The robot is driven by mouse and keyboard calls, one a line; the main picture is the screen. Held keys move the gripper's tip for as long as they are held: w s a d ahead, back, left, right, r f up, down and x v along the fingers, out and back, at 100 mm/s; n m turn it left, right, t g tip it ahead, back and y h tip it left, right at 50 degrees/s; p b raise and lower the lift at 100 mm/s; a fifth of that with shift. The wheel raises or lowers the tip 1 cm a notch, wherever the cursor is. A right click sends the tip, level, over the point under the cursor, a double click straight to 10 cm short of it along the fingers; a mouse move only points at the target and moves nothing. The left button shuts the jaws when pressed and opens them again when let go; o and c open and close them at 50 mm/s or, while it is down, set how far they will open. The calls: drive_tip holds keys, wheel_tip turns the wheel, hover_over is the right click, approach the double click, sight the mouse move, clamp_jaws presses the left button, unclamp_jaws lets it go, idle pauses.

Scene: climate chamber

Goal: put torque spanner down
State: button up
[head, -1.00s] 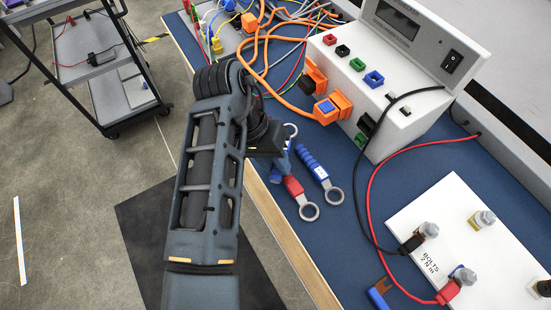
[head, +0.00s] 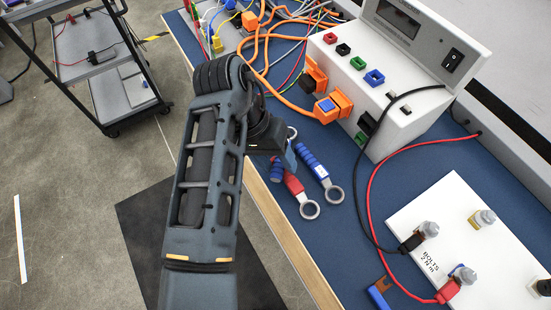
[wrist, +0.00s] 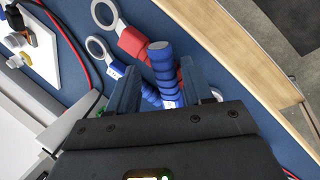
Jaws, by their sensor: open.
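My gripper (wrist: 162,88) is open, low over the blue table, with a finger on each side of a ribbed blue spanner handle (wrist: 163,65). Gaps show between handle and fingers. In the head view this handle (head: 277,170) shows just below my gripper; a grey ring (head: 292,132) beyond seems to be its other end, its middle hidden. A red spanner (head: 294,184) with a ring end lies beside and apparently partly under it. A blue spanner (head: 313,163) with a white label and ring end lies to the right. I cannot tell whether the handle rests fully on the table.
A white instrument box (head: 385,85) with orange plugs and cables stands behind the spanners. A white bolt board (head: 430,215) lies to the right, with red and black leads. The table's wooden edge (head: 285,235) is close on the left. Bare blue tabletop lies in front.

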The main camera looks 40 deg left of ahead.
drive_tip(key=v, duration=1.2)
drive_tip(key=shift+s+a, duration=0.1)
drive_tip(key=shift+a, duration=0.05)
